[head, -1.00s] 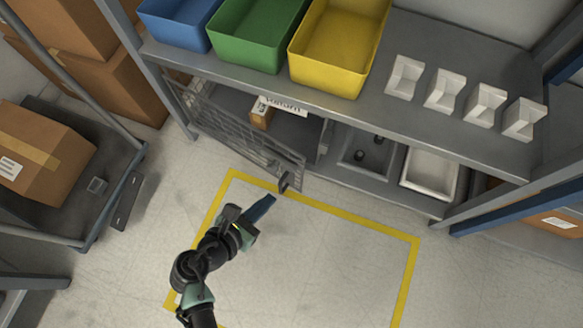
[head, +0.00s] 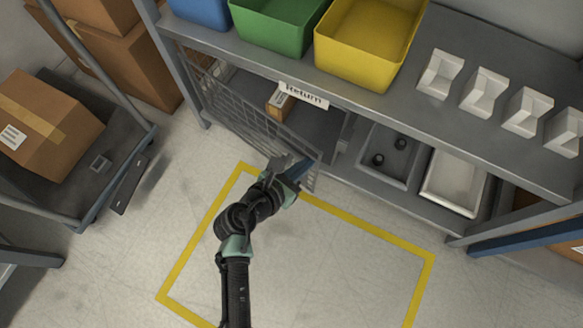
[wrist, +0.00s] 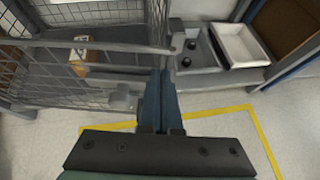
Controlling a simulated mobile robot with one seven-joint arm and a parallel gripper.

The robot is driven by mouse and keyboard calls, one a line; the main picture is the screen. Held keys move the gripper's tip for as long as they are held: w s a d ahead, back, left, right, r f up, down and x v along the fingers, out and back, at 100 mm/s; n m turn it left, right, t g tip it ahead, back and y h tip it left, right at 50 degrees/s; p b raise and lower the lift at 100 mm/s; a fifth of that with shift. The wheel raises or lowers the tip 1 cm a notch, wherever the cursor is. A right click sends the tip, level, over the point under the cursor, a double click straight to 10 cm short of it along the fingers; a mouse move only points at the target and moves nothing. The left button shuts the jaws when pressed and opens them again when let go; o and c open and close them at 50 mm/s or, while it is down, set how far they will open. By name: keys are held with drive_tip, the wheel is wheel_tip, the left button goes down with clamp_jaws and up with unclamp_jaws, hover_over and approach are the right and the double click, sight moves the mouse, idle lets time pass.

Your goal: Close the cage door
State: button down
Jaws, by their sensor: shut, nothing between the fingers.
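The cage door (head: 240,118) is a grey wire mesh panel on the lower level of the shelf. It stands ajar, hinged at the left, with its free right end out from the cage front. In the wrist view the door (wrist: 60,88) spans the left side, and its rail ends by my fingers. My gripper (head: 303,170) is shut and empty at the door's free end, on the outer side. In the wrist view its blue fingers (wrist: 160,98) are together beside the door's end; I cannot tell whether they touch it. A small cardboard box (head: 280,104) is inside the cage.
A "Return" sign (head: 303,95) hangs above the cage. A dark tray (head: 388,155) and a white tray (head: 455,182) stand right of it. Bins, including a yellow one (head: 368,45), are on top. A cart (head: 100,190) stands left. The yellow-marked floor (head: 330,260) is clear.

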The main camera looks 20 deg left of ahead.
drive_tip(key=shift+w+d, duration=0.15)
drive_tip(key=shift+w, duration=0.25)
drive_tip(key=shift+r, duration=0.1)
